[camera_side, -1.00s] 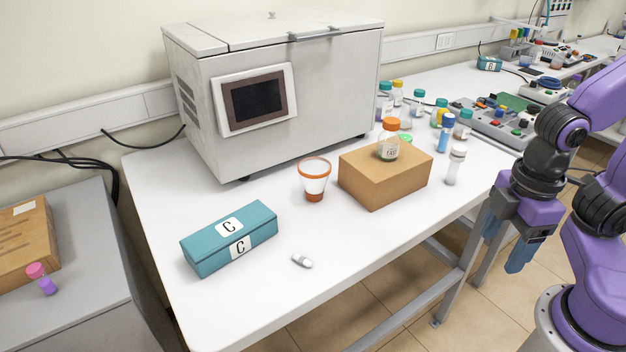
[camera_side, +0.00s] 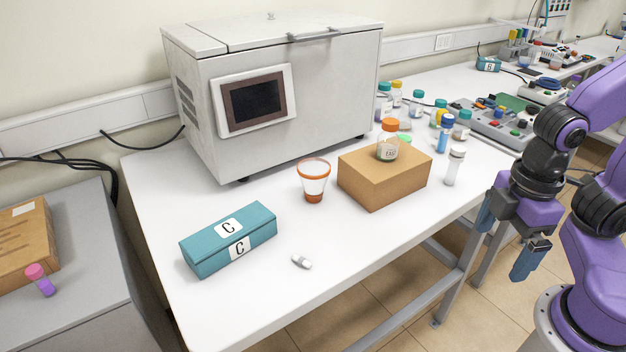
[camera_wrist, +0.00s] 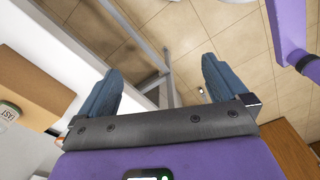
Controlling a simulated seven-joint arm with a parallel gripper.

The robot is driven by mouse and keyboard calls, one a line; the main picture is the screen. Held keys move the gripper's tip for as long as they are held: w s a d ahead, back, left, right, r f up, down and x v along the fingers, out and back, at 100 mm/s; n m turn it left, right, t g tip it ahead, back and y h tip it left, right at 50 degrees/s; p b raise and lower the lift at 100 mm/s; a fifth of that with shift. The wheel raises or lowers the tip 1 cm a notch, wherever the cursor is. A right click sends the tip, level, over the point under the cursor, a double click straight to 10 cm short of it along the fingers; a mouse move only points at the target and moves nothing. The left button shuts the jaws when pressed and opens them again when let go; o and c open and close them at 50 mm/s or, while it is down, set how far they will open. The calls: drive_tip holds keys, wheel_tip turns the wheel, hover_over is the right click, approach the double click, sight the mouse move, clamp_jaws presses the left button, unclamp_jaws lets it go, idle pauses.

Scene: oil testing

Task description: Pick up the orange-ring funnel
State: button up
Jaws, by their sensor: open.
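The orange-ring funnel (camera_side: 314,178) stands upright on the white table. It has a white, see-through-looking cone, an orange ring at the rim and an orange base. It is left of the cardboard box and in front of the big grey machine. My gripper (camera_side: 506,244) is at the right, off the table's front edge and well away from the funnel. In the wrist view my gripper (camera_wrist: 160,82) shows two blue fingers spread wide, with nothing between them but floor and a table leg. The funnel cannot be made out in the wrist view.
A cardboard box (camera_side: 385,180) with an orange-capped bottle (camera_side: 387,142) on top stands between the funnel and my gripper. A white-capped vial (camera_side: 454,167) stands right of it. A teal box (camera_side: 230,240) and a small grey-white piece (camera_side: 301,261) lie in front. The grey machine (camera_side: 280,90) stands behind.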

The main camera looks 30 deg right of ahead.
drive_tip(key=w+f+n+t+h, duration=0.2)
drive_tip(key=w+n+h, duration=0.25)
drive_tip(key=w, duration=0.45)
drive_tip(key=n+t+h, duration=0.5)
drive_tip(key=n+t, duration=0.6)
drive_tip(key=n, duration=0.1)
approach(314, 172)
drive_tip(key=x, duration=1.2)
drive_tip(key=shift+w, duration=0.15)
drive_tip(key=shift+c, duration=0.3)
drive_tip(key=c, duration=0.8)
